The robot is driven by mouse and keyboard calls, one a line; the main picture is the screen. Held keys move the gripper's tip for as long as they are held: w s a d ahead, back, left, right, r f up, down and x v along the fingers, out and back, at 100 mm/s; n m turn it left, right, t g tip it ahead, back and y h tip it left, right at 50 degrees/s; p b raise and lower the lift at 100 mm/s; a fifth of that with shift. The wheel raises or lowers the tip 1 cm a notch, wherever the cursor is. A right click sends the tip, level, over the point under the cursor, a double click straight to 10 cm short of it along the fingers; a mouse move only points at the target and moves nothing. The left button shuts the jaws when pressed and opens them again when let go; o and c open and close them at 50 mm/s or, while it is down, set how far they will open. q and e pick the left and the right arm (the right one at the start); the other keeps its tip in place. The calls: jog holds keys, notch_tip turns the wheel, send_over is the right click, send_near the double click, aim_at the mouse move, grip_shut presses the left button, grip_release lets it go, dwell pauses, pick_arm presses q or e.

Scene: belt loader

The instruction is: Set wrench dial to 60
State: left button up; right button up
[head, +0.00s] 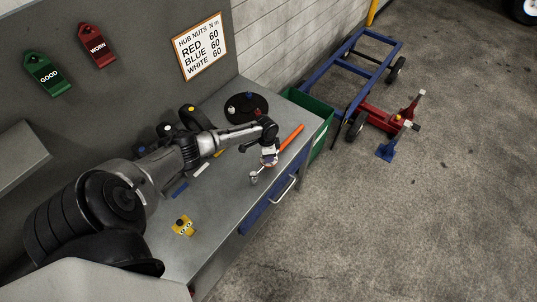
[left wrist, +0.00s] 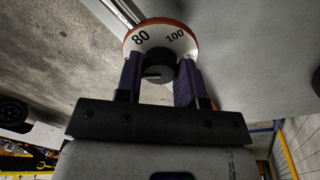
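The torque wrench, with an orange handle (head: 291,137), lies on the grey bench top near its front edge. The black centre knob (left wrist: 157,63) carries a pale line. My left gripper (left wrist: 158,75) has a finger on each side of this knob and appears closed on it. In the head view the left gripper (head: 267,151) is over the wrench head. My right gripper is not in view.
A round black tray (head: 246,108) with small coloured pieces stands behind the wrench. A yellow block (head: 183,226) lies at the bench's near end. A green bin (head: 318,129) stands off the bench's far end.

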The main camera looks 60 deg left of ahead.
pick_arm(q)
jog(key=o, duration=0.4)
jog(key=shift+o, duration=0.2)
notch_tip(320, 180, up, 14)
jog(key=a, duration=0.1)
jog(key=shift+a+f, duration=0.15)
jog(key=shift+a, duration=0.1)
jog(key=shift+s, duration=0.1)
dwell(0.7)
